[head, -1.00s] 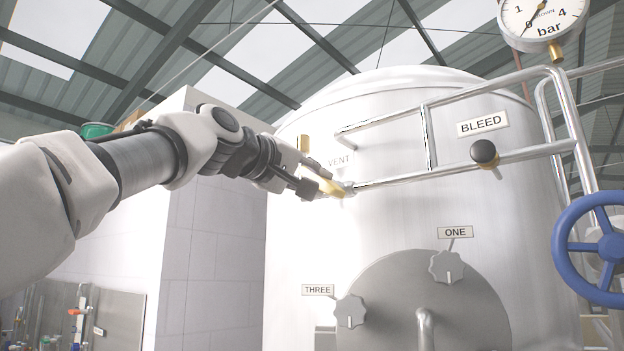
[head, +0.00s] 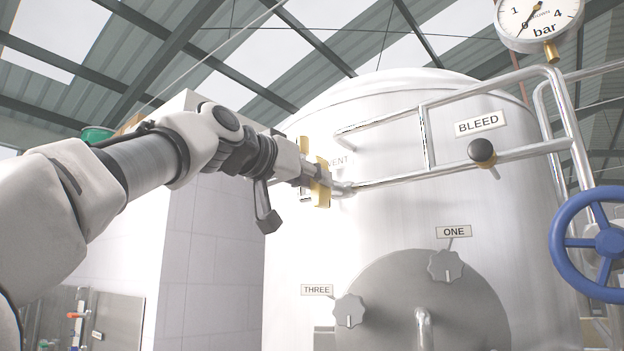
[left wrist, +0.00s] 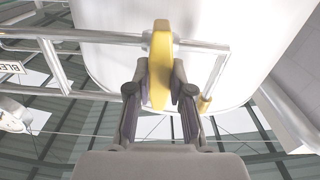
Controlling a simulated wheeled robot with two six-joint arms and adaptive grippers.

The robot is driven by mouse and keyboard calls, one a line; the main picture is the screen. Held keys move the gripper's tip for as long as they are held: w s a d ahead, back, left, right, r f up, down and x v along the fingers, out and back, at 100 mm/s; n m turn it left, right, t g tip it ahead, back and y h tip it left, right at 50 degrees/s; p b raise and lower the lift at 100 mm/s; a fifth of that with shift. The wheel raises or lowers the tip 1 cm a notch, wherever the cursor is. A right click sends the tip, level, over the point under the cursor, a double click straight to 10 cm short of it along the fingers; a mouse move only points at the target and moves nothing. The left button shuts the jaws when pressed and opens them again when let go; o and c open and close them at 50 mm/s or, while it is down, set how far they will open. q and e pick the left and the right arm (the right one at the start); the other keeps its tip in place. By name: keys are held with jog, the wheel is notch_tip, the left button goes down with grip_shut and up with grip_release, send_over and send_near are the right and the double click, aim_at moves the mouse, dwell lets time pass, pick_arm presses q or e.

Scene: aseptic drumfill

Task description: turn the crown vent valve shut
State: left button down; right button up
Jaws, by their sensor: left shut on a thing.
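In the head view the handle stands roughly upright, across the pipe. My left gripper (head: 309,175) is shut on it. In the left wrist view the yellow handle (left wrist: 160,58) runs up and down between the two fingers of the left gripper (left wrist: 160,88), one on each side. The valve body is mostly hidden there. My right gripper is not in view.
Silver pipes (head: 470,163) cross the tank (head: 400,225) to the right, with a black bleed knob (head: 482,152). Further right are a blue handwheel (head: 603,243) and a pressure gauge (head: 540,22). Knobs ONE (head: 445,266) and THREE (head: 349,311) sit lower on the tank.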

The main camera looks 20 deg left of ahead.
pick_arm(q)
jog(key=shift+m, duration=0.5)
jog(key=c, duration=1.2)
grip_release()
jog(key=shift+o, duration=0.8)
jog(key=shift+w, duration=0.15)
jog(key=shift+w+d+f, duration=0.15)
jog(key=shift+w, duration=0.05)
jog(key=shift+s, duration=0.25)
